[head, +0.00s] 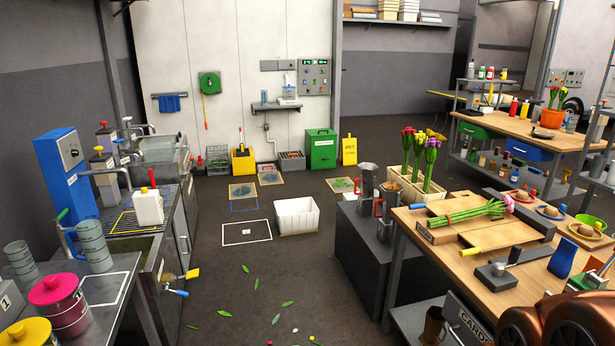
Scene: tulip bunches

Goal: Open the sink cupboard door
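The steel sink unit (168,152) stands along the left wall, with a basin at its far end and a draining area nearer me. Its cupboard front (182,222) faces right, toward the open floor, and is seen at a steep angle. The cupboard door looks shut, flush with the front, with slim handles on it; the steep view hides finer detail. My gripper is not in view. Copper-coloured rounded parts (560,318) at the bottom right look like my own arm.
A yellow tag (192,273) and a blue-handled tool (176,292) stick out from the near left bench. A white bin (297,216) stands on the floor. A wooden workbench (480,290) with tulips is at right. Floor between is mostly clear, with scattered leaves.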

